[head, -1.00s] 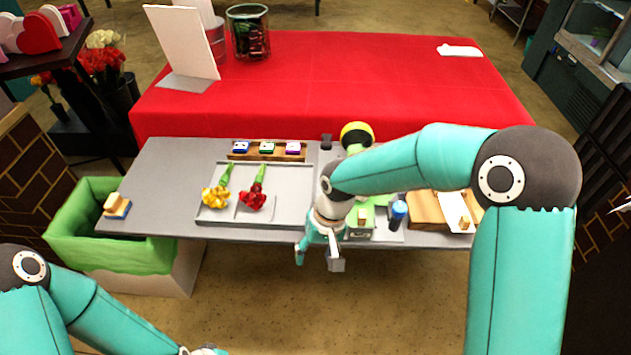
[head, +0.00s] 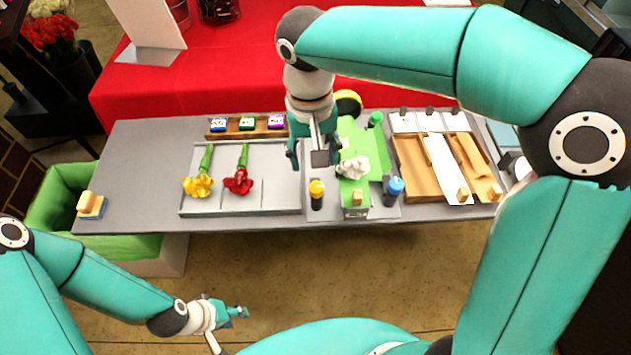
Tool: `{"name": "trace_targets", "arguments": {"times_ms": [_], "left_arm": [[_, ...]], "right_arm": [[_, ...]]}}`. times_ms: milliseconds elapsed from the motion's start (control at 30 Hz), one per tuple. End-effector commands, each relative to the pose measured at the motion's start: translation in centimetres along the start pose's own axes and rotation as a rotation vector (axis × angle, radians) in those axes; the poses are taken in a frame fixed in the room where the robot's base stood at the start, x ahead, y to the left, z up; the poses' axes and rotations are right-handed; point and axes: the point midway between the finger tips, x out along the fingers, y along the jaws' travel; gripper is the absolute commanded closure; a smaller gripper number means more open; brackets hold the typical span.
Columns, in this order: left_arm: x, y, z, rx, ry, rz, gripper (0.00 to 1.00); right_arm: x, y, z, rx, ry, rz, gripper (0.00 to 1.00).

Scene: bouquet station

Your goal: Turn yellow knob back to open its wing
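The yellow knob (head: 317,188) has a yellow cap on a dark base and stands at the left of the green bouquet fixture (head: 356,207). A white flower (head: 353,167) lies on this fixture. A blue knob (head: 395,187) is at its right and a green knob (head: 375,119) is behind. My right gripper (head: 308,160) is above and just behind the yellow knob, with its fingers apart. It looks empty and clear of the knob. My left gripper (head: 226,327) is open and empty, in front of the table. The fixture's wings are hard to tell apart.
A grey tray (head: 270,202) holds a yellow flower (head: 198,186) and a red flower (head: 238,181). Wooden slides (head: 412,172) stand at the right. A block rack (head: 208,134) is behind the tray, and a green-lined bin (head: 50,205) is at the left.

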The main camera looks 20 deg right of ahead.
Motion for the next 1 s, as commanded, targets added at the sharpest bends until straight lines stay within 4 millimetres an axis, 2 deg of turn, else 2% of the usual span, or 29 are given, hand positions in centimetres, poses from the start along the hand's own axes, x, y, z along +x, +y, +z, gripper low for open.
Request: {"name": "trace_targets", "arguments": {"times_ms": [33, 200, 400, 600, 867, 900, 1000], "left_arm": [[0.1, 0.0, 0.0, 0.000, 0.000, 0.000, 0.60], [0.0, 0.0, 0.0, 0.000, 0.000, 0.000, 0.60], [-0.1, 0.0, 0.0, 0.000, 0.000, 0.000, 0.60], [-0.1, 0.0, 0.0, 0.000, 0.001, 0.000, 0.60], [-0.1, 0.0, 0.0, 0.000, 0.000, 0.000, 0.60], [-0.1, 0.0, 0.0, 0.000, 0.001, 0.000, 0.60], [-0.1, 0.0, 0.0, 0.000, 0.001, 0.000, 0.60]], "right_arm": [[1.3, 0.1, 0.1, 0.000, -0.005, 0.003, 0.42], [4.9, 0.0, 0.1, -0.003, -0.006, 0.002, 0.42], [8.0, 0.0, 0.1, -0.002, -0.003, 0.000, 0.42], [9.4, 0.0, 0.0, -0.003, -0.002, 0.000, 0.42], [9.5, -0.2, 0.0, -0.004, 0.000, -0.002, 0.42], [9.5, -0.2, 0.0, -0.004, 0.000, -0.002, 0.44], [9.5, -0.2, 0.0, -0.004, 0.000, -0.001, 0.61]]}}
